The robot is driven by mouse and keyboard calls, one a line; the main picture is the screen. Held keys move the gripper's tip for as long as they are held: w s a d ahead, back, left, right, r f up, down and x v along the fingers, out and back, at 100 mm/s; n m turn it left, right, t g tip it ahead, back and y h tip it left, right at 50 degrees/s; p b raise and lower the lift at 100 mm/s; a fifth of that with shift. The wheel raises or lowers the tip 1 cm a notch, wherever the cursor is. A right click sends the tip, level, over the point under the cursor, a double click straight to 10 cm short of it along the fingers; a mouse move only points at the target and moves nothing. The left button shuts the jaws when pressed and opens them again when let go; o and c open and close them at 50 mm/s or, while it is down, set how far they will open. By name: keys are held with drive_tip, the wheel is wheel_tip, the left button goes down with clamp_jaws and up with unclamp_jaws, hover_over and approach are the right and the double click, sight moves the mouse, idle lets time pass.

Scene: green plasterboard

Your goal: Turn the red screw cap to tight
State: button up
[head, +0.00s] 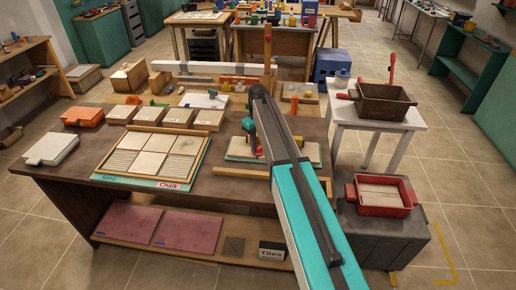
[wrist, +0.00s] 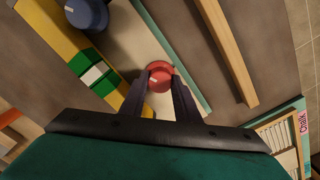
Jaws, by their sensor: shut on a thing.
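The red screw cap (wrist: 160,72) is round with a small pale mark on its top, and shows in the middle of the wrist view. It sits over a pale board (wrist: 130,38) with a teal edge. My gripper (wrist: 160,82) is shut on the cap, one dark finger on each side of it. In the head view my arm covers most of this spot, and the cap cannot be made out surely there. The cap's underside and thread are hidden.
A blue round knob (wrist: 86,13) and a yellow bar (wrist: 92,68) with green and white bands are close on the left. A wooden strip (wrist: 227,50) lies to the right. A chalk-labelled tray (head: 108,172) lies left on the workbench. A red bin (head: 383,210) stands at right.

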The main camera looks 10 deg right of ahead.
sight(258, 146)
drive_tip(key=m, duration=0.1)
drive_tip(key=m+b, duration=0.1)
drive_tip(key=m, duration=0.2)
drive_tip(key=shift+w+r+m+b, duration=0.15)
drive_tip(key=shift+r+m+b, duration=0.15)
drive_tip(key=shift+m+b, duration=0.1)
drive_tip(key=o, duration=1.1)
drive_tip(key=shift+c, duration=0.2)
drive_tip(key=shift+f, duration=0.1)
wheel_tip(258, 146, up, 14)
drive_tip(key=b, duration=0.4)
